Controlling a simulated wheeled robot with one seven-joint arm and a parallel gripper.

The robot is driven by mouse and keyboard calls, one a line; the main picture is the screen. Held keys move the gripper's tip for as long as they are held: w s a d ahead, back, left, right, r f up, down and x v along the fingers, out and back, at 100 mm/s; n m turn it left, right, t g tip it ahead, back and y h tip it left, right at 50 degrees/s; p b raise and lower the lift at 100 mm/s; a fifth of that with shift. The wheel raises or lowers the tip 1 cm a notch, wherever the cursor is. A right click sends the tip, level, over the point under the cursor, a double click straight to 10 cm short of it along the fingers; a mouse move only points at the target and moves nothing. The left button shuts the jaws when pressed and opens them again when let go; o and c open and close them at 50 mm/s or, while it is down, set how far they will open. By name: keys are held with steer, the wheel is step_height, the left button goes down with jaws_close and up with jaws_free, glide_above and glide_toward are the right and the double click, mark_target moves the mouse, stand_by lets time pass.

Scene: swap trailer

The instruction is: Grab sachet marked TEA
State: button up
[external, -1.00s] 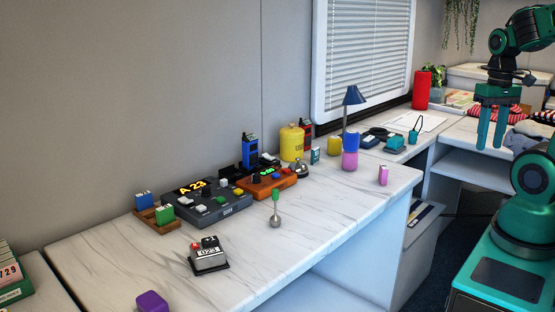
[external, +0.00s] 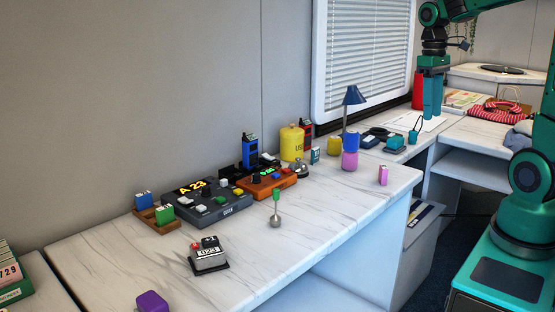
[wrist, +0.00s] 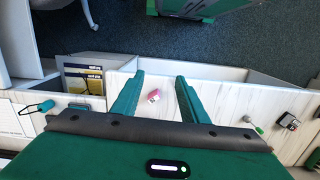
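No label reading TEA is legible in either view, so I cannot tell for sure which thing is the sachet. A small pink packet (external: 383,175) stands at the right front of the marble counter (external: 330,205). In the wrist view a pink item with a white part (wrist: 153,96), apparently that packet, shows between my fingers, below them. A small teal and white packet (external: 315,155) stands by the yellow canister. My gripper (external: 433,112) points down above the back right of the counters. Its fingers (wrist: 160,76) are apart with nothing held.
A blue lamp (external: 354,96), a yellow canister (external: 291,143), stacked blue and purple cylinders (external: 350,160), a bell (external: 301,169) and control boxes (external: 216,203) crowd the counter's back. A teal looped item (external: 394,143) lies at right.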

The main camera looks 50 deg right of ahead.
steer(key=w+a+f+n+y, duration=0.2)
steer(key=w+n, duration=0.2)
steer(key=w, duration=0.5)
steer(key=w+a+f+n+y, duration=0.2)
steer(key=w+n, duration=0.1)
steer(key=w, duration=0.6)
steer(key=w+a+f+n+y, duration=0.2)
steer(key=w+n, duration=0.2)
steer(key=w, duration=0.5)
steer(key=w+d+r+n+t+y, duration=0.45)
steer(key=w+d+y, duration=0.25)
steer(key=w+d, duration=0.45)
glide_toward(318, 148)
steer(key=shift+x, duration=4.45)
steer(key=shift+w, duration=0.15)
jaws_close()
